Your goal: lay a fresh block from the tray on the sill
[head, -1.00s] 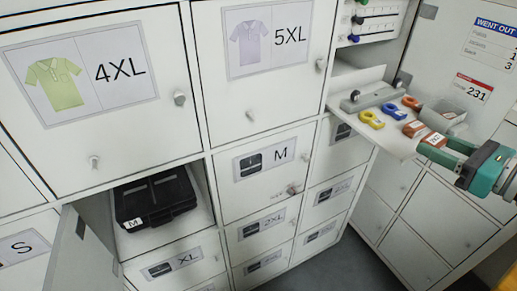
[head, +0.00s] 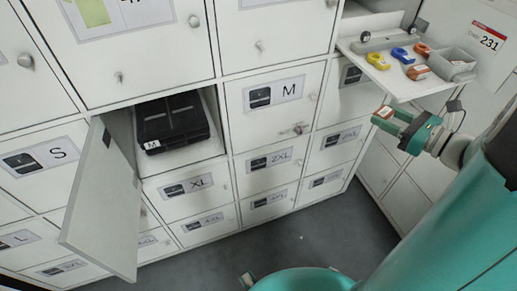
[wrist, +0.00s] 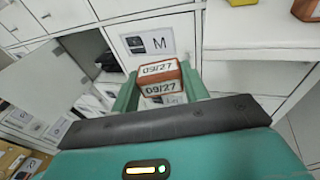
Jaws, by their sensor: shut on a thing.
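My gripper (head: 392,118) is shut on a red-brown block (head: 383,112) with white labels. In the wrist view the block (wrist: 160,80) sits between the green fingers, its labels reading 09/27. The gripper is in the air below and in front of the white shelf. A grey tray (head: 452,66) stands at the right of the shelf; its inside is hard to make out. Another red-brown block (head: 418,72) lies beside it on the shelf. An open locker holds a black case (head: 172,118) marked M, with a pale sill (head: 185,158) in front of it.
The white shelf (head: 385,80) also carries yellow (head: 377,61), blue (head: 399,53) and orange (head: 422,49) rings. The open locker door (head: 103,205) juts out at left. Closed lockers, one marked M (head: 275,97), fill the wall. The grey floor (head: 285,240) is clear.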

